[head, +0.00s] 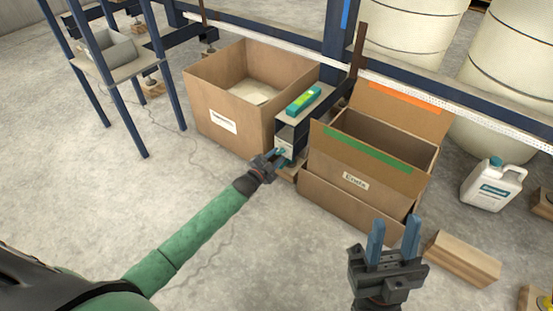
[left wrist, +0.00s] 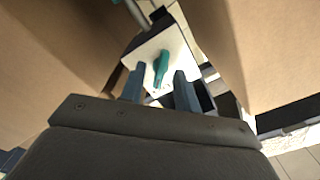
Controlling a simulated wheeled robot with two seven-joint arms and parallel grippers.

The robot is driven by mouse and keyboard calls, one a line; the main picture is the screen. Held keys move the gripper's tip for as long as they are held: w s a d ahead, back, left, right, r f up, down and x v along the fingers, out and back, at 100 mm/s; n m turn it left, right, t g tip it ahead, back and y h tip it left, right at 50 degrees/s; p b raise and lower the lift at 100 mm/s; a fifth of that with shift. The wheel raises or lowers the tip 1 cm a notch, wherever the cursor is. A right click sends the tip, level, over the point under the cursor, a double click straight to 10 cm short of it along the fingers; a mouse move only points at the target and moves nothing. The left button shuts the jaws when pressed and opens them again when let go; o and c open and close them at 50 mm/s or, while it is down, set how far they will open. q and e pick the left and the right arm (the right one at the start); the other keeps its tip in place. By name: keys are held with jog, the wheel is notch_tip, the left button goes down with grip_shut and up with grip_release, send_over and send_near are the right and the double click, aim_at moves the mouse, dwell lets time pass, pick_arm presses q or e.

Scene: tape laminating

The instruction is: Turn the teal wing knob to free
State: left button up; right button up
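The teal wing knob (left wrist: 161,66) sits on a white plate (left wrist: 168,52) in the left wrist view. It lies between the lines of my left gripper's two blue fingers (left wrist: 159,88), mostly just beyond their tips. The fingers are apart, and I cannot tell whether they touch the knob. In the head view my left gripper (head: 273,160) is at the white face (head: 284,146) of a narrow unit between two cardboard boxes; the knob is small and partly hidden there. My right gripper (head: 393,238) is open and empty, in front of the right box.
An open cardboard box (head: 226,118) stands left of the unit, and another box (head: 345,172) with green and orange strips stands right. A teal-green item (head: 303,100) lies on the unit's top. A white jug (head: 492,185) and wood block (head: 462,258) are at right. Floor on the left is mostly clear.

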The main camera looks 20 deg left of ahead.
pick_arm(q)
jog(key=shift+w, duration=0.25)
jog(key=shift+d, duration=0.1)
grip_shut()
